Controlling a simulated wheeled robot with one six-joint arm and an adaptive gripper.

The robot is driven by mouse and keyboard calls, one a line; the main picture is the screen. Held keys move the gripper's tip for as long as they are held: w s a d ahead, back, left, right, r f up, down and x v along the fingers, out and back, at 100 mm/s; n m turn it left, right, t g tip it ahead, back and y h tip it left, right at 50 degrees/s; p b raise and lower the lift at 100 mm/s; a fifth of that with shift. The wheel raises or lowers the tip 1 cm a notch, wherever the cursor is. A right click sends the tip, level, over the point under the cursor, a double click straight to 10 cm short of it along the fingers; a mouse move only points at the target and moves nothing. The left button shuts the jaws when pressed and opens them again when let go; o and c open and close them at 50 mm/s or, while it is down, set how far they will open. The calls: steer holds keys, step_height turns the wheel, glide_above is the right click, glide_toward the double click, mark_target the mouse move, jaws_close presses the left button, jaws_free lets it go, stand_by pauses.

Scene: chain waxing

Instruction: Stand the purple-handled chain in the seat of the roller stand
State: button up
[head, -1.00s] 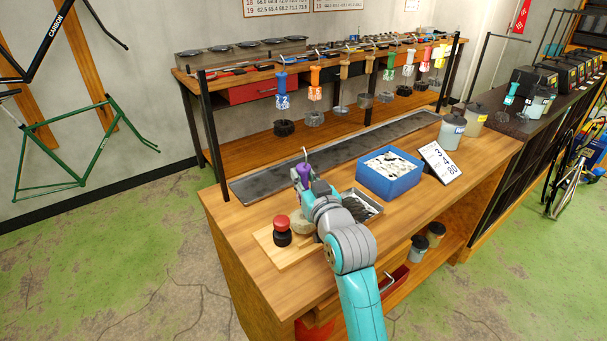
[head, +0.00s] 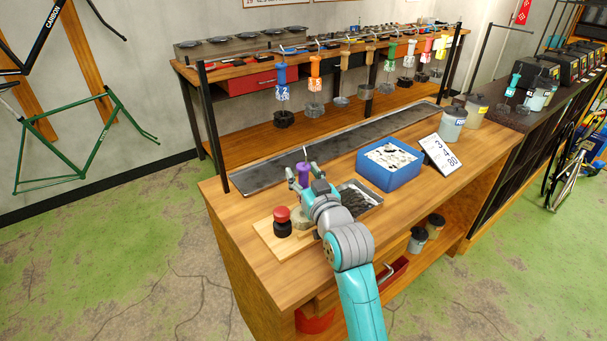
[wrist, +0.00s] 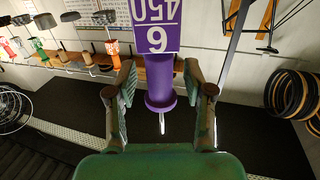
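The purple handle (head: 304,172) stands roughly upright near the left end of the workbench, with its thin metal rod pointing up. It also shows in the wrist view (wrist: 161,88), upside down, with a label reading 450 and 6. My gripper (head: 304,177) is open. Its fingers (wrist: 162,100) stand on either side of the handle with a gap at each side. The chain below the handle is hidden in both views. A pale round block (head: 301,220) sits under my gripper beside a red-topped knob. I cannot tell the roller stand's seat or whether the chain rests in it.
The red-topped knob (head: 282,219) stands on a wooden board (head: 262,238). A dark-filled metal tray (head: 376,196) and a blue bin (head: 390,178) lie to the right. A number card (head: 440,155) stands beyond. Several coloured handles hang from the rack behind, including a blue one (head: 281,75).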

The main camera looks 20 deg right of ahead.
steer(key=shift+f, duration=0.1)
steer(key=s, duration=1.2)
steer(key=s+f+m+g+h, duration=0.1)
steer(key=s+f+g, duration=0.1)
steer(key=s+f, duration=1.6)
steer(key=s+g, duration=0.1)
steer(key=s, duration=2.2)
steer(key=shift+s+f, duration=0.35)
